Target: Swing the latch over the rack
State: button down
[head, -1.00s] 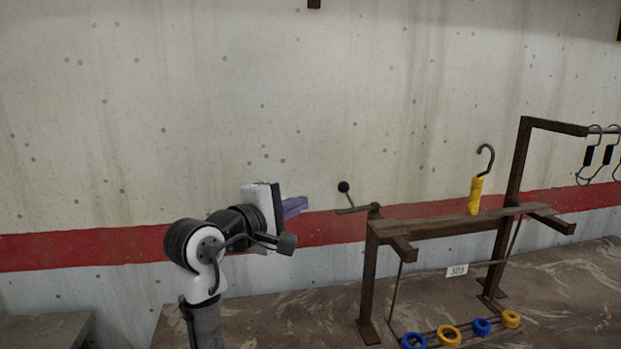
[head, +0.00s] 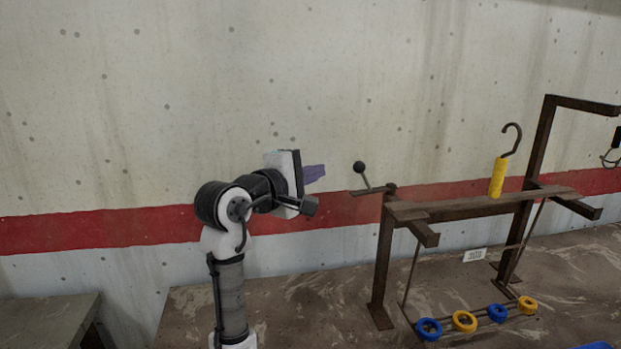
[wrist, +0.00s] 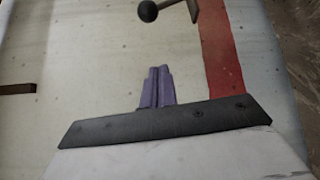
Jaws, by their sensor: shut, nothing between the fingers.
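The latch (head: 372,190) is a short bar with a black ball knob (head: 359,167) on a stem. It is pivoted at the rack's left end and points left, away from the rack. In the wrist view the knob (wrist: 148,11) shows at the top edge. My gripper (head: 315,173) has purple fingers, shut and empty, left of the knob at about its height, with a gap between. The fingers also show in the wrist view (wrist: 157,86).
A yellow-handled hook (head: 498,177) stands on the rack's top bar. Blue and yellow rings (head: 464,321) sit on a low rail at the rack's foot. A tall post with an arm (head: 580,103) rises at the right. The concrete wall is behind.

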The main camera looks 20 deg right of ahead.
jog(key=s+d+b, duration=0.1)
jog(key=d+b, duration=0.1)
jog(key=d, duration=0.4)
jog(key=shift+r, duration=0.2)
jog(key=shift+s+a, duration=0.1)
jog(key=shift+s, duration=0.15)
